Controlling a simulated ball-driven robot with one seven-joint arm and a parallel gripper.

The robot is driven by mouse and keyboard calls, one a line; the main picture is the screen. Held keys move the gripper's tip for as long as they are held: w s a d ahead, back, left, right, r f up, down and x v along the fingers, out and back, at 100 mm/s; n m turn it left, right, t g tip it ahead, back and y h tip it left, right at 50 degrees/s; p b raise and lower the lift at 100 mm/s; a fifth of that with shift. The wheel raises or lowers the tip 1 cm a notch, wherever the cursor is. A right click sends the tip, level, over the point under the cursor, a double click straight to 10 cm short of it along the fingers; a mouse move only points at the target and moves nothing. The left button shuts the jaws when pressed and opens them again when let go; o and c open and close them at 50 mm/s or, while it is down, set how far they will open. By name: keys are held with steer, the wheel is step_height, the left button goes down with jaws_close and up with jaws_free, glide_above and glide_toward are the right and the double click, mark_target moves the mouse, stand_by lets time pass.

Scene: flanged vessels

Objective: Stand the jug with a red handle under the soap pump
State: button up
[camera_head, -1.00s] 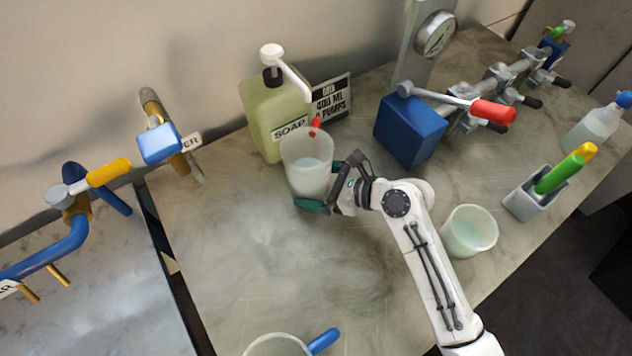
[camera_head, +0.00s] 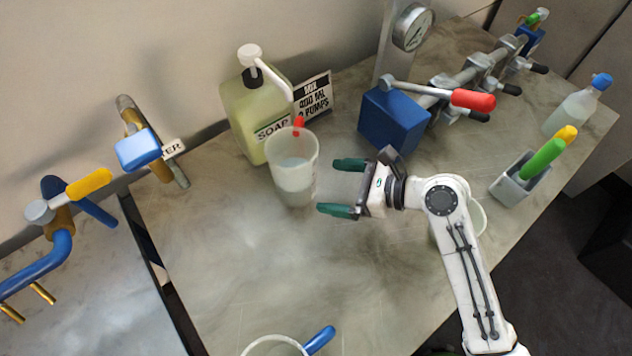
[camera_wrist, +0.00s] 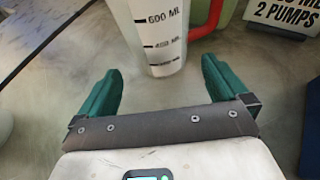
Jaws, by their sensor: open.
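The jug with a red handle (camera_head: 293,172) stands upright on the counter, close in front of the soap pump bottle (camera_head: 256,108). Its red handle (camera_head: 299,124) shows at the back, towards the bottle. The pump's white spout (camera_head: 272,75) reaches out above the jug's back rim; I cannot tell exactly how well it lines up with the opening. My gripper (camera_head: 343,186) is open and empty, to the right of the jug and apart from it. In the wrist view the jug's marked wall (camera_wrist: 158,35) stands ahead, beyond the open green fingers (camera_wrist: 160,90).
A sign (camera_head: 313,97) stands beside the soap bottle. A blue block (camera_head: 393,120) with a red-handled lever is behind my gripper. A blue-handled jug (camera_head: 275,346) is at the front edge. A cup is partly hidden behind my arm. The counter's front middle is clear.

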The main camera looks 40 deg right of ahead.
steer(key=shift+v, duration=1.8)
